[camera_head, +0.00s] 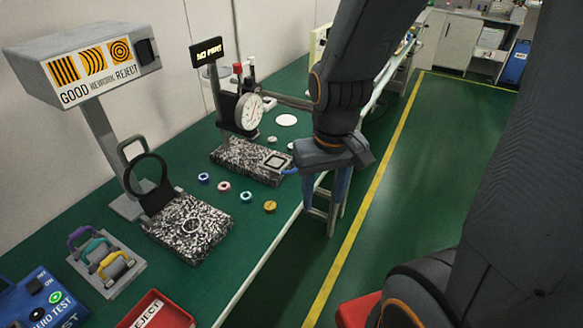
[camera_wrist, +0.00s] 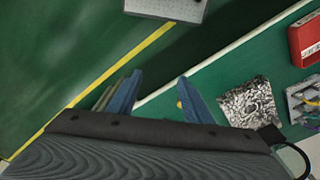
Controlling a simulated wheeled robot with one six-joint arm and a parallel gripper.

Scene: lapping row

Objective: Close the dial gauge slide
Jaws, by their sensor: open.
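The dial gauge (camera_head: 248,111) has a white round face and stands on a speckled black-and-white base (camera_head: 232,155), under a sign reading "NO PART".
A second speckled base (camera_head: 185,228) with a black ring stands at the left; its stone also shows in the wrist view (camera_wrist: 250,103). Several small coloured rings lie between the stations. A red REJECT bin (camera_head: 155,312) is at the front. The aisle floor (camera_head: 420,180) is clear.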

